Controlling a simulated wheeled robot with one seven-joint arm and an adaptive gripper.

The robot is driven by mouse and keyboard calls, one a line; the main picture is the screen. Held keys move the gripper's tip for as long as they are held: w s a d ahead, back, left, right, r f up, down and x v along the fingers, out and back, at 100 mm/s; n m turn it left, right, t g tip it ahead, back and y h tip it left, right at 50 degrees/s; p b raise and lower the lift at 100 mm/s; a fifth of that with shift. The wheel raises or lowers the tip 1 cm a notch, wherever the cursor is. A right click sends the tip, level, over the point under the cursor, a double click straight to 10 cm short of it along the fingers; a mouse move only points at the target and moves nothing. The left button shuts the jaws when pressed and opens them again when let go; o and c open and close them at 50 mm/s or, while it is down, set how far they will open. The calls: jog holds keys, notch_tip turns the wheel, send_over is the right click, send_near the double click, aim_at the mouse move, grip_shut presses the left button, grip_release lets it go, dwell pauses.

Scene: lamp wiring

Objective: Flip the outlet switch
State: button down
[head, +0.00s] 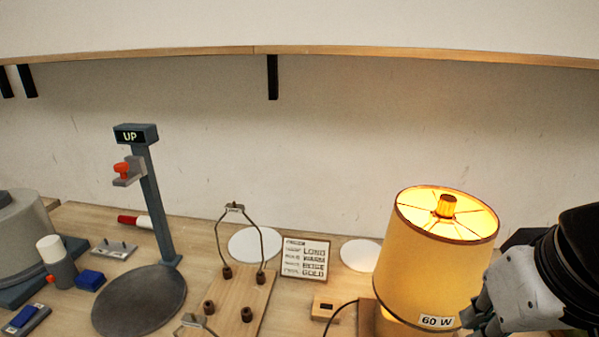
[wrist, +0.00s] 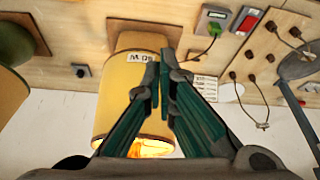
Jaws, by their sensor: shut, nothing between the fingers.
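I cannot tell for sure which carries the outlet switch; neither shows in the head view. The lamp (head: 430,260) is lit, its yellow shade labelled "60 W"; it also shows in the wrist view (wrist: 118,105). My gripper (wrist: 158,78) is shut and empty, in front of the shade in the wrist view. In the head view it is partly cut off at lower right.
A wooden board (head: 235,305) with a wire harp stands left of the lamp. A small wooden block (head: 327,308) and a card (head: 306,258) are between them. A grey post marked "UP" (head: 136,134) stands farther left. A shelf (head: 270,50) runs along the wall.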

jog(key=w+a+f+m+g+y+p, duration=0.1)
jog(key=w+a+f+g, duration=0.2)
jog(key=w+a+f, duration=0.5)
jog(key=w+a+f+g, duration=0.15)
jog(key=w+a, duration=0.45)
jog(key=a, duration=0.7)
jog(key=a+f+g, duration=0.2)
jog(key=a+f, duration=0.5)
jog(key=shift+m+t+h, duration=0.25)
jog(key=shift+m+h, duration=0.05)
jog(key=shift+h, duration=0.1)
jog(key=f, duration=0.4)
jog(key=s+f, duration=0.1)
jog(key=f, duration=0.8)
jog(key=shift+s+f, duration=0.2)
jog(key=shift+s, duration=0.15)
